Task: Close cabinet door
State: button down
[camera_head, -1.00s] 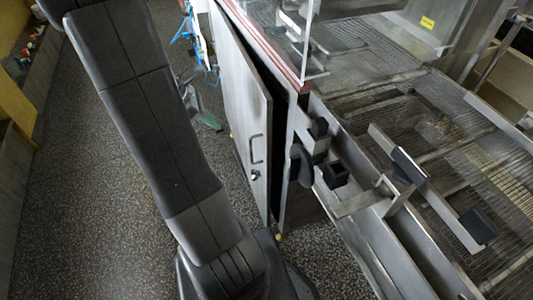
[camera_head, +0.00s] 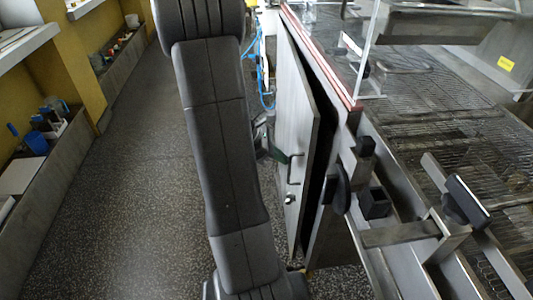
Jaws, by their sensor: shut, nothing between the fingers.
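The grey metal cabinet door (camera_head: 298,125) is in the middle of the head view, on the side of the machine. It stands slightly ajar, with a dark gap between its edge and the cabinet frame (camera_head: 330,235). A bar handle (camera_head: 295,170) and a small round lock (camera_head: 289,198) sit near its free edge. My dark grey arm crosses the view just left of the door, with floor showing between in places.
The machine's wire mesh conveyor (camera_head: 440,125) and metal rails with black knobs (camera_head: 373,203) jut out at the right. A clear panel (camera_head: 385,50) stands above the cabinet. A speckled floor aisle (camera_head: 125,190) is free at the left, beside a low ledge (camera_head: 35,165) holding blue items.

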jog(key=shift+s+d+r, duration=0.1)
jog(key=shift+s+d, duration=0.05)
jog(key=shift+d, duration=1.2)
